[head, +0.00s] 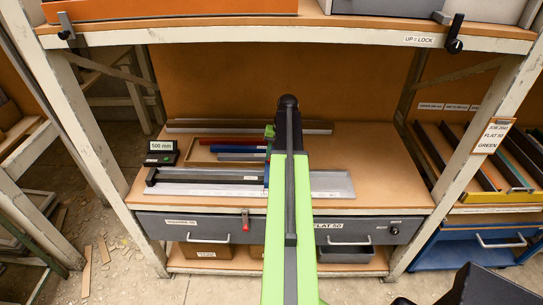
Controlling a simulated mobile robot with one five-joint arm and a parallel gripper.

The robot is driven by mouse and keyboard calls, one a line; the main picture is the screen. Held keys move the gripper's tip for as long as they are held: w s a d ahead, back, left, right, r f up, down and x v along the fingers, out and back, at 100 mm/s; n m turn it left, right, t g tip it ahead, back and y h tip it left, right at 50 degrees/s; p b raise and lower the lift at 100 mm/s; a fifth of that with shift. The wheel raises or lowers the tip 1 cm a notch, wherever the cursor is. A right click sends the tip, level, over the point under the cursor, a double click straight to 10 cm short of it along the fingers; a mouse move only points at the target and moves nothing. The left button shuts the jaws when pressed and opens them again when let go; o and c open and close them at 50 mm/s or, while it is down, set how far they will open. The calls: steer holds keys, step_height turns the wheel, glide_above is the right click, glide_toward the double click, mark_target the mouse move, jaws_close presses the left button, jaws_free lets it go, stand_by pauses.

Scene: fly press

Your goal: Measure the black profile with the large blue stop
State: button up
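A long dark profile (208,177) lies along the pale metal measuring rail (330,186) on the bench, with a black block (151,178) at its left end. A narrow blue piece (267,175), possibly the stop, shows at the left edge of my arm, which hides the rest of it. A small display (162,147) reading 100 mm stands at the bench's left. My arm reaches up the middle of the view over the bench. Its end and a small green part (269,132) show near the back, but my gripper's fingers are not clear.
A shallow wooden tray (197,156) holds red, blue and grey bars behind the rail. A long grey bar (210,127) lies along the back. A shelf edge (340,35) with clamps crosses above. More dark profiles (470,155) lie in the right rack. The bench's right side is clear.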

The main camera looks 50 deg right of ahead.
step_height(320, 180, up, 10)
steer(key=s+d+p, duration=0.1)
steer(key=p, duration=0.7)
steer(key=shift+s+d+r+p, duration=0.2)
steer(key=shift+s+p, duration=0.1)
steer(key=shift+s, duration=0.1)
